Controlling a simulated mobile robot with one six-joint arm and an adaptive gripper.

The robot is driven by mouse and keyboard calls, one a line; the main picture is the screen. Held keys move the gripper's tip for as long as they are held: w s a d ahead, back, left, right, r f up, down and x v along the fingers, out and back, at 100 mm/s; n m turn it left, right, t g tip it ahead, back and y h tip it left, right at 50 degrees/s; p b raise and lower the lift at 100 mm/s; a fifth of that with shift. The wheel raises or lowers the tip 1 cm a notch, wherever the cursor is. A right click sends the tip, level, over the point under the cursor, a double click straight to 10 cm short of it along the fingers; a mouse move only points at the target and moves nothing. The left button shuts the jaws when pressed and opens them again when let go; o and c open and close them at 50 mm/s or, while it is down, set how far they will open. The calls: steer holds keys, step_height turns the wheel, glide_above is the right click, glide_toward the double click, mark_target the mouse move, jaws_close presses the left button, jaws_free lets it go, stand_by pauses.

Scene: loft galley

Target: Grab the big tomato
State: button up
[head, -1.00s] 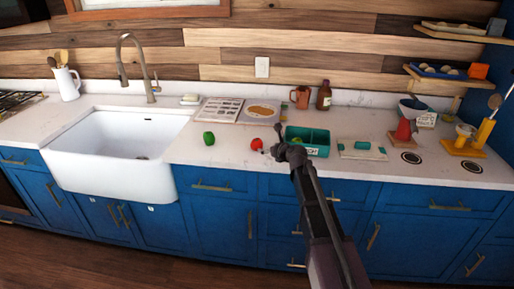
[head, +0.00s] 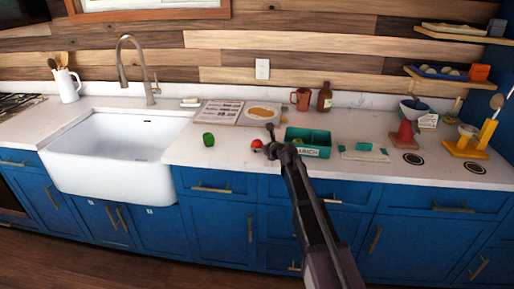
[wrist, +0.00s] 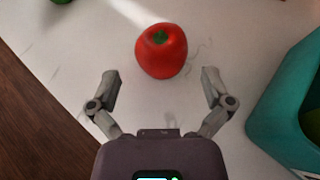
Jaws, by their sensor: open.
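A red tomato (head: 256,144) with a green stem sits on the white counter, left of the teal bin. In the wrist view the tomato (wrist: 161,52) is whole and lies just beyond my fingertips, centred between them. My gripper (wrist: 160,80) is open and empty, with one finger on each side. No second tomato is clear to see.
The teal bin (head: 309,152) stands close on the right, its wall (wrist: 275,120) near my right finger. A green pepper (head: 208,139) lies to the left. Behind are a board (head: 222,110) and a plate-like tray (head: 262,111). The counter's front edge is close.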

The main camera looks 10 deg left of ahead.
mark_target(260, 147)
steer(key=shift+b+x, duration=0.75)
steer(key=shift+x, duration=1.5)
steer(key=shift+d, duration=0.1)
steer(key=c, duration=1)
